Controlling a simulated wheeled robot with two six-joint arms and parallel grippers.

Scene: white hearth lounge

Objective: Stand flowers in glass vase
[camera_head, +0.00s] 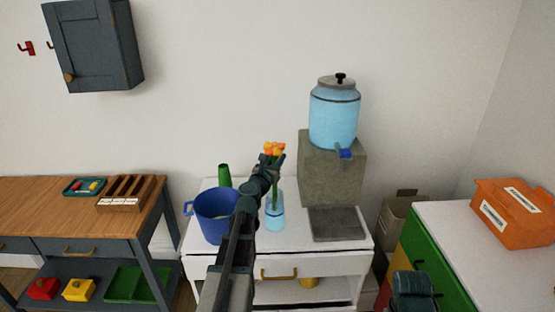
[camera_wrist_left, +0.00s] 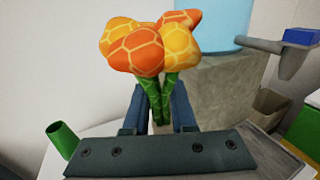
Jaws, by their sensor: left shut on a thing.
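The flowers have orange and yellow heads (camera_head: 274,148) on green stems; the heads also fill the middle of the left wrist view (camera_wrist_left: 150,42). My left gripper (camera_head: 274,172) is shut on the stems just below the heads and holds the flowers upright. The light blue glass vase (camera_head: 275,219) stands on the white cart directly below the flowers. The stems reach down to the vase's mouth; I cannot tell how far inside they are. A dark part at the lower right (camera_head: 413,288) looks like my right gripper; its jaws are not clear.
A blue pot (camera_head: 214,216) and a green cup (camera_head: 224,175) stand left of the vase on the white cart (camera_head: 352,259). A blue water dispenser (camera_head: 334,115) on a stone block (camera_head: 332,172) stands to the right, above a grey tray (camera_head: 337,225).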

